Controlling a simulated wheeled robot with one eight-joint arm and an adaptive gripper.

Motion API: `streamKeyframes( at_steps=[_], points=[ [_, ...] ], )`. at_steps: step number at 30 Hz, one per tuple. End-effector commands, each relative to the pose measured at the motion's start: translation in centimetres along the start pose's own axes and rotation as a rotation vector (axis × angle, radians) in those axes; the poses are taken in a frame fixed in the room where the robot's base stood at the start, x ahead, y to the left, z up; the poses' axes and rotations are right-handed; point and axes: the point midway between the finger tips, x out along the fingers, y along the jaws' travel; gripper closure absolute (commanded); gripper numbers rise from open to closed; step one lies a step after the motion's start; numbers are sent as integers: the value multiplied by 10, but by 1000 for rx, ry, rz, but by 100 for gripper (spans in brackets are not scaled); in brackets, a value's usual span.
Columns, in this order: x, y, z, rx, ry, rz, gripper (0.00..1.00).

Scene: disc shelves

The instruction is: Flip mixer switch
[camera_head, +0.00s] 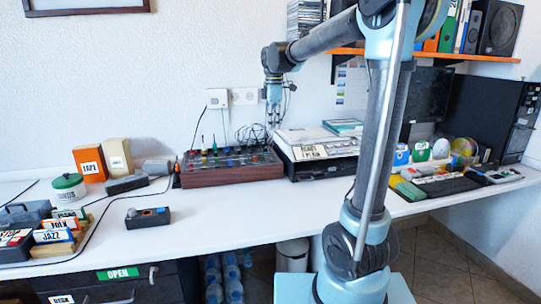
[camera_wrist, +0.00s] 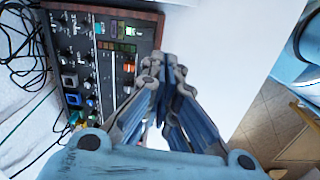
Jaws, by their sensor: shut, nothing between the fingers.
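The mixer (camera_head: 228,174), a dark panel with knobs and brown wooden sides, sits on the white desk against the wall. In the wrist view its panel (camera_wrist: 92,72) fills the upper left, with knobs, small lit buttons and a slider row. I cannot tell which control is the switch. My gripper (camera_head: 273,123) hangs pointing down above the mixer's right end, apart from it. In the wrist view my gripper (camera_wrist: 164,62) is shut and empty, its fingertips over the panel's right edge. The fingers hide part of that edge.
Black cables (camera_head: 252,133) rise behind the mixer. An orange shelf (camera_head: 345,51) hangs above right.

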Motion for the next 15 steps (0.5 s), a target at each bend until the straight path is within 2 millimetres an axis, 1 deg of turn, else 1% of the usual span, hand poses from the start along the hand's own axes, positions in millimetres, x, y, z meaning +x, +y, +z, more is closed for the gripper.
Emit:
streamKeyframes(
  at_steps=[1,3,6,15],
  points=[
    [-1,6,-4,-24,0,-3,100],
    [-1,11,-8,-50,-1,-5,100],
    [-1,16,-11,-75,-1,-8,100],
    [-1,19,-8,-82,-2,-9,100]
  ],
)
